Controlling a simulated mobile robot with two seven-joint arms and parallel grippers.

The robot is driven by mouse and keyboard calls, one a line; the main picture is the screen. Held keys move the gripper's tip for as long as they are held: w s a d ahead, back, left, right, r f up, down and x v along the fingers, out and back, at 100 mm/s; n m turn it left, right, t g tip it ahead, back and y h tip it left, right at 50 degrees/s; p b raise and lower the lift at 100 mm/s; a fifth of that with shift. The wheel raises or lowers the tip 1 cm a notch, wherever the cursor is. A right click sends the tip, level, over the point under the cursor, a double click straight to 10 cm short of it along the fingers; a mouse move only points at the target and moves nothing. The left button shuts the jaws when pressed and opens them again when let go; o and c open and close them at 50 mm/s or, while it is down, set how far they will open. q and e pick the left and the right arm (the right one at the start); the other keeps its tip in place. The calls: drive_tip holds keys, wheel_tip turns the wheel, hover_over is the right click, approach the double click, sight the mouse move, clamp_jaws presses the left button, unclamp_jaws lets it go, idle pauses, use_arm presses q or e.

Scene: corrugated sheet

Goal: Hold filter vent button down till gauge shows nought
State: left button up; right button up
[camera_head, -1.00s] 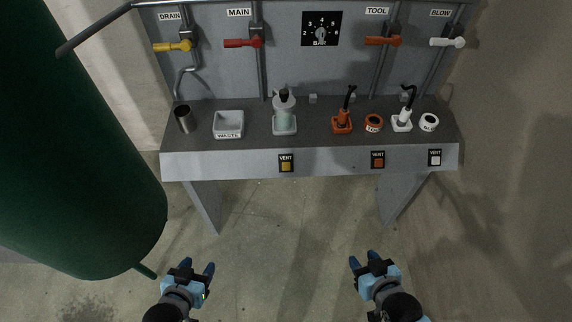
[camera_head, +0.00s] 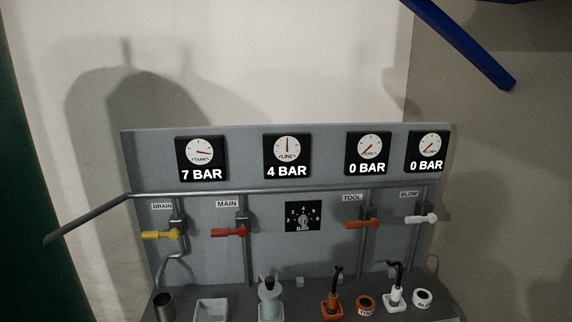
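The filter (camera_head: 270,299) stands on the bench shelf below the panel, its lower part cut by the picture edge. Its vent button, yellow on the front edge one second ago, is out of view now. The line gauge (camera_head: 287,150) reads 4 BAR. The tank gauge (camera_head: 201,152) reads 7 BAR. The tool gauge (camera_head: 368,148) and the blow gauge (camera_head: 427,147) each read 0 BAR. Neither of my grippers is in view now.
On the panel are a yellow drain handle (camera_head: 160,234), a red main handle (camera_head: 229,230), an orange tool handle (camera_head: 361,223), a white blow handle (camera_head: 420,218) and a regulator dial (camera_head: 303,217).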

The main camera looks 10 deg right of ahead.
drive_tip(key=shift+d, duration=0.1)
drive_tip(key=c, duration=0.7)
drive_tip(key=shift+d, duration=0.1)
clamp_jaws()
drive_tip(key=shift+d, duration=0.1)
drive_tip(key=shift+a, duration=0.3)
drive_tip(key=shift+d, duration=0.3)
